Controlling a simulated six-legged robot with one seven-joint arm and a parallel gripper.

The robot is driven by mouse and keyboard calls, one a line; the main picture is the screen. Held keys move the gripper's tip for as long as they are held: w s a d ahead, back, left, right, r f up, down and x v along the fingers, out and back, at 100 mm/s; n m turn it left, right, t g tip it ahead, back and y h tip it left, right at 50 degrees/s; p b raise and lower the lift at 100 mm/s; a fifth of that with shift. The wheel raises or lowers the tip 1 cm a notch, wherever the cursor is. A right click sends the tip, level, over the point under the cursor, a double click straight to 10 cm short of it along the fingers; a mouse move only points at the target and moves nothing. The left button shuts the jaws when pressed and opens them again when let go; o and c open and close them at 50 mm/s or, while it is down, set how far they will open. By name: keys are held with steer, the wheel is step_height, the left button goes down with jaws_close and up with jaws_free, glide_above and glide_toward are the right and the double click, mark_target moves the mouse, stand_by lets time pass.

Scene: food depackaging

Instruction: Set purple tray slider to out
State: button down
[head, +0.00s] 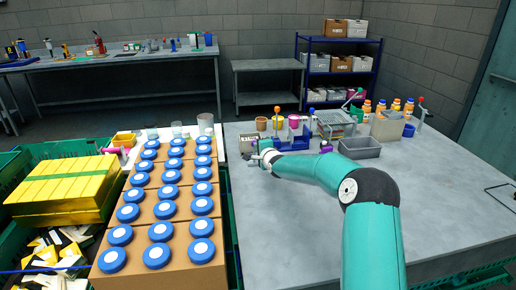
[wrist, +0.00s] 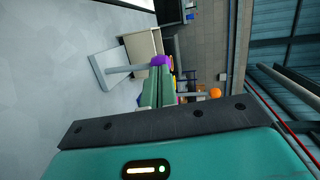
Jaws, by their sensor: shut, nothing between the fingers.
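A purple knob (wrist: 160,60) shows in the wrist view just beyond my fingertips, at the end of a grey rod (wrist: 122,69). The rod runs left to a pale plate (wrist: 106,70) beside a beige box-like part (wrist: 142,45). My gripper (wrist: 157,80) has its two green fingers together with nothing between them. Its tips overlap the lower edge of the knob in the picture; I cannot tell whether they touch it.
A blue holder (head: 295,141) stands beyond my arm. An orange ball (wrist: 215,92) shows in the wrist view.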

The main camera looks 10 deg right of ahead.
steer(key=shift+w, duration=3.1)
